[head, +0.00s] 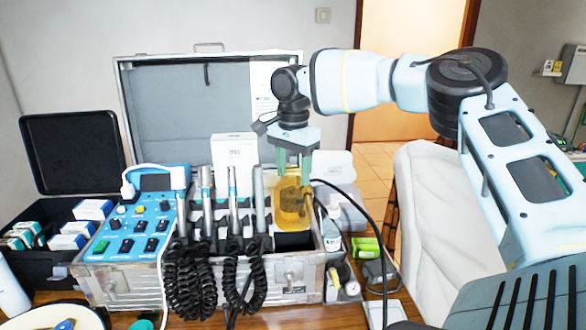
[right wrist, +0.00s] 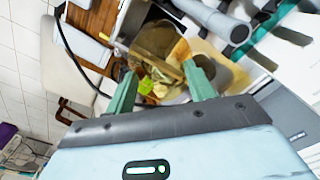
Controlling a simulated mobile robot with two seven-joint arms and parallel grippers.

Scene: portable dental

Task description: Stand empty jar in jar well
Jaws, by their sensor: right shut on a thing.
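The jar (head: 292,207) is a see-through amber vessel, upright above the right end of the metal case (head: 290,272). My right gripper (head: 294,170) points down and is shut on the jar's upper part. The right wrist view shows the jar (right wrist: 158,65) between the green fingers of my right gripper (right wrist: 160,88), with yellowish shapes seen in or through it. A dark square opening (head: 294,241), which looks like the jar well, lies just under the jar. I cannot tell whether the jar's base is inside it. My left gripper is not in view.
Several dental handpieces (head: 232,187) stand left of the jar, with coiled black cords in front. A blue control unit (head: 137,222) is at the case's left. A bottle (head: 331,229) and green packs (head: 367,248) stand to the right. A black cable passes close by the jar.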

